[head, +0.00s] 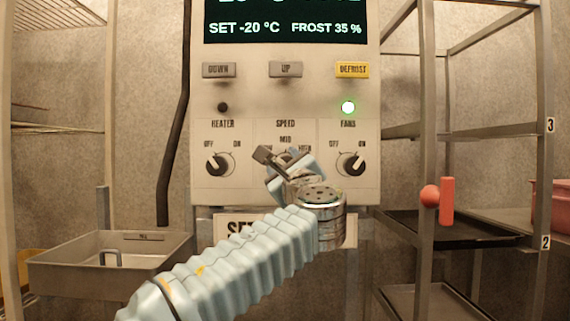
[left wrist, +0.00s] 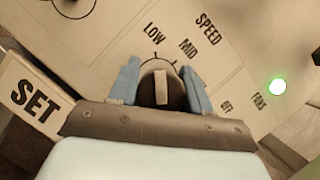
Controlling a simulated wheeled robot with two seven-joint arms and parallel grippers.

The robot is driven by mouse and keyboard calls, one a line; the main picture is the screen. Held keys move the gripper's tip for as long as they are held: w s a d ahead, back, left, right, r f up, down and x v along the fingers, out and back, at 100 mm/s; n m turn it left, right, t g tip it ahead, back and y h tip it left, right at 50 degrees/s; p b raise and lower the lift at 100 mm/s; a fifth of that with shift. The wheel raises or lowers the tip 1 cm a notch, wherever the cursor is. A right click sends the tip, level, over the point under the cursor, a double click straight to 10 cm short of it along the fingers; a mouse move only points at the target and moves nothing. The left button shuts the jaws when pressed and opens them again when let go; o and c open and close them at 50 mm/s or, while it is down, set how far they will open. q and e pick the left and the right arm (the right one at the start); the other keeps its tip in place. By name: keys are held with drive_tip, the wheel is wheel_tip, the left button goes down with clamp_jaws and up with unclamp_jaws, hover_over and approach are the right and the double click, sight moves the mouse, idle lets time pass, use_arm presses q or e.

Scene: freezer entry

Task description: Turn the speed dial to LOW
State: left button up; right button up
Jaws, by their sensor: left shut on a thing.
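The speed dial (left wrist: 162,88) is a dark round knob with a light bar across its face. My left gripper (left wrist: 163,86) is shut on it, with one blue finger on each side. In the left wrist view the bar points up toward the LOW and MID marks; I cannot tell exactly which mark it meets. In the head view my left gripper (head: 289,165) covers most of the dial and the LOW label, below the SPEED and MID labels on the control panel (head: 285,110). My right gripper is not in view.
The heater knob (head: 216,164) and fans knob (head: 350,164) flank the dial closely. Buttons and a lit green lamp (head: 348,107) are above. A metal tray (head: 110,265) is at the left. Shelving with a red handle (head: 445,200) stands at the right.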

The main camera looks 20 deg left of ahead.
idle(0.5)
use_arm(q)
drive_tip(key=o, duration=1)
drive_tip(key=shift+c, duration=0.2)
drive_tip(key=b+v, duration=0.2)
drive_tip(key=v, duration=1.1)
drive_tip(key=shift+s+d, duration=0.25)
drive_tip(key=shift+s, duration=0.1)
